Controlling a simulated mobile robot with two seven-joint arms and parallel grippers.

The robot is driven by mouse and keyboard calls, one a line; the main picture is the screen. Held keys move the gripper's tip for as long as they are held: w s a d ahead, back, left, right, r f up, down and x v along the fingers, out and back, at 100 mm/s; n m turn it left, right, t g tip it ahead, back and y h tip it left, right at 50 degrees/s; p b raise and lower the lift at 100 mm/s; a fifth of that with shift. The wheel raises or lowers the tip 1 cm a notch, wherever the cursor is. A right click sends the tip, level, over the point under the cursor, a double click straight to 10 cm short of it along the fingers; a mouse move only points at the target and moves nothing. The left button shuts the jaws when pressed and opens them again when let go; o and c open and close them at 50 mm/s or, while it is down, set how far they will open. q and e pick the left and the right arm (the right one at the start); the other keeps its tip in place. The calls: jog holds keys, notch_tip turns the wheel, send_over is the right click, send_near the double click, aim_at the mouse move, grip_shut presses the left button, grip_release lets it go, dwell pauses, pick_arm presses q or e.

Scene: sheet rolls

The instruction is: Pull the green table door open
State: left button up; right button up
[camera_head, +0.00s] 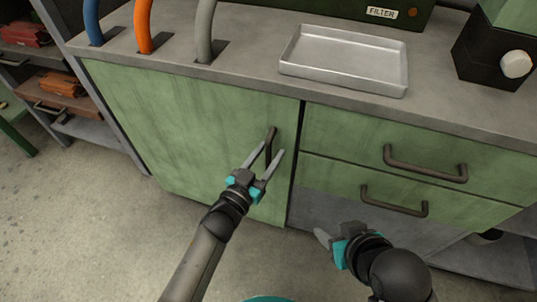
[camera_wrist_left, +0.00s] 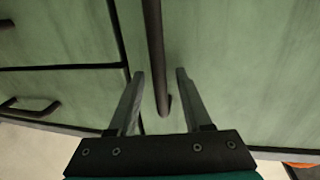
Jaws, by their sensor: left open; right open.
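The green table door (camera_head: 180,130) fills the left part of the cabinet front and looks shut. Its dark vertical handle (camera_head: 271,138) is near its right edge. In the left wrist view the handle (camera_wrist_left: 155,50) runs down between the two fingers. My left gripper (camera_head: 268,152) is open, with one finger on each side of the handle and gaps to it. It also shows in the left wrist view (camera_wrist_left: 160,78). My right gripper (camera_head: 322,236) is low in front of the cabinet, right of the door, and touches no handle; its fingers are partly hidden.
Two green drawers with dark handles (camera_head: 425,165) (camera_head: 394,203) are right of the door. On the worktop (camera_head: 240,77) are a metal tray (camera_head: 345,57) and blue, orange and grey hoses. A shelf (camera_head: 75,95) stands at the left. The floor (camera_head: 90,220) in front is clear.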

dwell(0.3)
pick_arm(q)
grip_shut()
dwell(0.3)
dwell(1.0)
